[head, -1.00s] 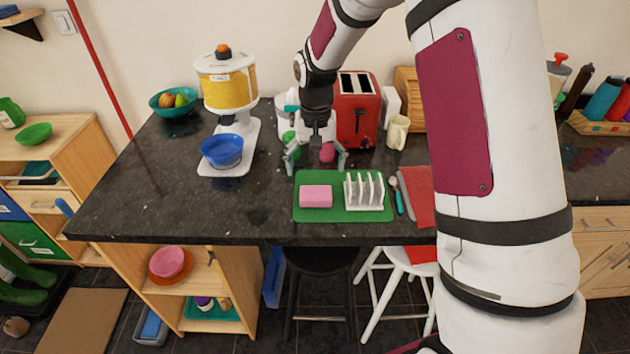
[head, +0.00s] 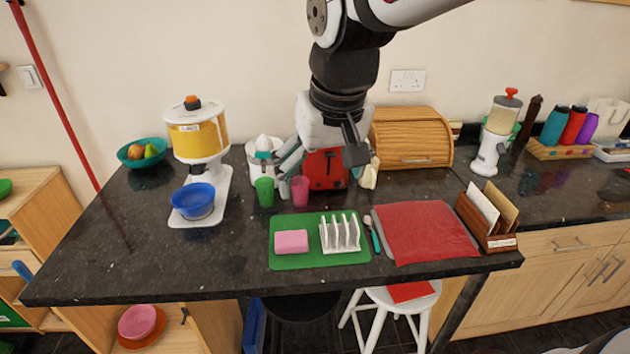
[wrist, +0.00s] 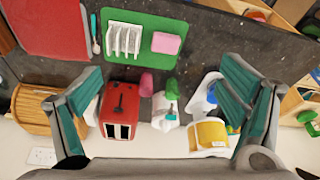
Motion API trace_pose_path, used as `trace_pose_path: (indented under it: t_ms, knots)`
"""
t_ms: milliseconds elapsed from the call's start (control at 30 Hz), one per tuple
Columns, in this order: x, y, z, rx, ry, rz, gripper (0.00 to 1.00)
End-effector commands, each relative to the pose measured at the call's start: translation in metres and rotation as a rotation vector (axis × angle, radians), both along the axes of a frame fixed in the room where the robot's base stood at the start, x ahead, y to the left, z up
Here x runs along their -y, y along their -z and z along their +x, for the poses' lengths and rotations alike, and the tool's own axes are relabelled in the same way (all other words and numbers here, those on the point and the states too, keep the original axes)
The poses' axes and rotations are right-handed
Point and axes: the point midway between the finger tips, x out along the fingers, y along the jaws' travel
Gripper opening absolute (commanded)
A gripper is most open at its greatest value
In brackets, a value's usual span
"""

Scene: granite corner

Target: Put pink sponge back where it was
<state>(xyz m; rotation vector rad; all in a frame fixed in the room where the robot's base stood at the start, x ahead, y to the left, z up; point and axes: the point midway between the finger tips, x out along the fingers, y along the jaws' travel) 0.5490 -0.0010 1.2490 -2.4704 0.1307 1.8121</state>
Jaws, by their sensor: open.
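The pink sponge (head: 291,241) lies flat on the left part of a green mat (head: 295,261) near the front of the dark counter. It also shows in the wrist view (wrist: 166,43) on the green mat (wrist: 179,26). A white toast rack (head: 340,234) stands on the mat to the right of the sponge. My gripper (head: 322,150) is in the air above the back of the counter, in front of the red toaster (head: 325,169). In the wrist view its teal-padded fingers are spread wide with nothing between them, and the sponge is well apart from them.
A green cup (head: 264,192) and a pink cup (head: 300,191) stand behind the mat. A blue bowl (head: 194,200) sits on the dispenser's base at left. A red cloth (head: 424,231) and letter holder (head: 489,222) lie right. The front-left counter is clear.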

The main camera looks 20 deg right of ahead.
Motion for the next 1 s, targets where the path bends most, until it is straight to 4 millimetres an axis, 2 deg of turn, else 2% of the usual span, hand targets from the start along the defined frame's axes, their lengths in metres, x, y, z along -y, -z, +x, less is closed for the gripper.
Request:
trace_pose_path:
  t_ms: [33,200,400,567,1000]
  knots:
    - [0.0,-0.008,-0.019,0.032,-0.015,-0.003,0.89]
    - [0.0,-0.016,-0.07,0.109,-0.063,-0.013,0.89]
    - [-0.001,-0.015,-0.106,0.167,-0.102,-0.02,0.89]
    - [-0.001,-0.013,-0.114,0.18,-0.112,-0.022,0.89]
    - [-0.001,-0.013,-0.114,0.18,-0.112,-0.022,0.89]
